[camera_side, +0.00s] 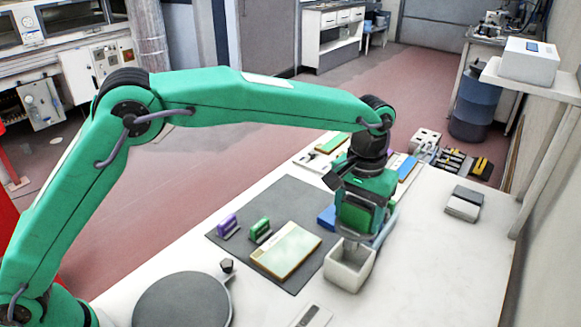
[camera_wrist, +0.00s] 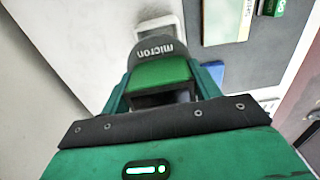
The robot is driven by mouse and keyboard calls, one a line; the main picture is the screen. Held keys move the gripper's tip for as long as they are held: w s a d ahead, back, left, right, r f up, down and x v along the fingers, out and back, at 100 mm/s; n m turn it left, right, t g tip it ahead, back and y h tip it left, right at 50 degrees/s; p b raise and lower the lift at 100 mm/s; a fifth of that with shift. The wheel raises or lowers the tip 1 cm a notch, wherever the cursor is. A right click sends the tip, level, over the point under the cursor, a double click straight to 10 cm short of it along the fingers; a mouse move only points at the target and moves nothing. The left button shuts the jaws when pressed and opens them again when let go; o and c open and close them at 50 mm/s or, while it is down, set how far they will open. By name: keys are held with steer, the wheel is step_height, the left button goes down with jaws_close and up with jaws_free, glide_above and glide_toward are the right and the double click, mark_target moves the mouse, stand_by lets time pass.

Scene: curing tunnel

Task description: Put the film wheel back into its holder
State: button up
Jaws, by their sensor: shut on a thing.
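My gripper (camera_side: 354,236) points down over the worktop, right above an open white box (camera_side: 349,270). It is shut on a dark grey round thing with "micron" lettering, apparently the film wheel (camera_wrist: 155,49), which sticks out past the green fingers in the wrist view. In the side view the wheel is mostly hidden by the gripper; a small grey part shows at the box's opening. I cannot tell whether it touches the box. In the wrist view a white rim (camera_wrist: 160,24) shows behind the wheel. Which thing is the holder is not clear; the white box is the likeliest.
A dark mat (camera_side: 292,196) holds a cream panel (camera_side: 287,250), a purple-handled tool (camera_side: 228,226) and a green-handled tool (camera_side: 260,231). A blue block (camera_side: 327,217) is close left of my gripper. A round grey plate (camera_side: 183,302) lies in front. The worktop's right side is mostly clear.

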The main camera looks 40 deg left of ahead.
steer(key=shift+f, duration=4.05)
steer(key=o, duration=1.5)
steer(key=shift+c, duration=0.2)
steer(key=shift+r, duration=3.5)
